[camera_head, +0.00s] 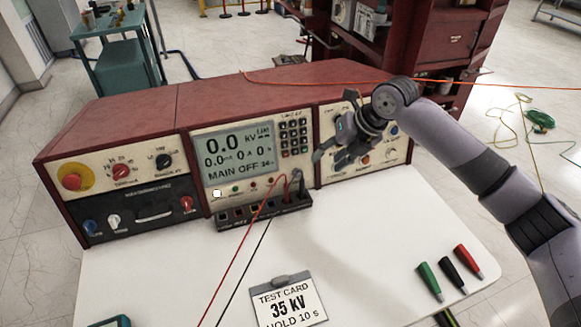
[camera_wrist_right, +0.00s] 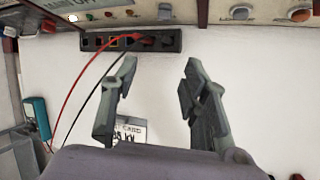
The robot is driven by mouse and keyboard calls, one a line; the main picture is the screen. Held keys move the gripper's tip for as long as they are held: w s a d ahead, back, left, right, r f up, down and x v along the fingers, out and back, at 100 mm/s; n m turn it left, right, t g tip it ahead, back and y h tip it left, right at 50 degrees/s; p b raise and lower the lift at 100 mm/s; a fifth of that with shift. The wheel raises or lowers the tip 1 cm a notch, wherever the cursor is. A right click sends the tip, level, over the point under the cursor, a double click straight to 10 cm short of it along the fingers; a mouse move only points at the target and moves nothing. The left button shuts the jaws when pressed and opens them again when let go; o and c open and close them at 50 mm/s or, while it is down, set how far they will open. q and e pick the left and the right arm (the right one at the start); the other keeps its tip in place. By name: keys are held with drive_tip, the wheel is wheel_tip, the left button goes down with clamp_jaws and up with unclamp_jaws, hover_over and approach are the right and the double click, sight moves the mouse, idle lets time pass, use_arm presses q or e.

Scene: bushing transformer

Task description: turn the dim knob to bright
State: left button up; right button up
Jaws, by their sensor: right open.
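The instrument console (camera_head: 170,100) is red with cream and dark front panels and carries several knobs. I cannot read a dim or bright label, so I cannot tell which knob is the dim knob. The left panel has a black knob (camera_head: 164,161) and a red knob (camera_head: 120,171). The right panel (camera_head: 398,152) is partly hidden behind my right gripper (camera_head: 330,156), which hangs in front of it with its fingers apart and empty. The right wrist view shows both open fingers (camera_wrist_right: 160,78) over the white table. My left gripper is out of view.
A black terminal block (camera_head: 262,212) with red and black leads stands before the lit display (camera_head: 236,155). A test card (camera_head: 288,302) and green, black and red plugs (camera_head: 452,273) lie on the white table (camera_head: 375,235). The table's middle right is clear.

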wheel_tip(320, 180, up, 2)
drive_tip(key=w+n, duration=0.1)
drive_tip(key=w, duration=0.1)
drive_tip(key=p, duration=0.1)
approach(300, 176)
drive_tip(key=x, duration=0.8)
drive_tip(key=shift+a+f, duration=0.1)
drive_tip(key=shift+a, duration=0.05)
drive_tip(key=shift+c, duration=0.2)
clamp_jaws()
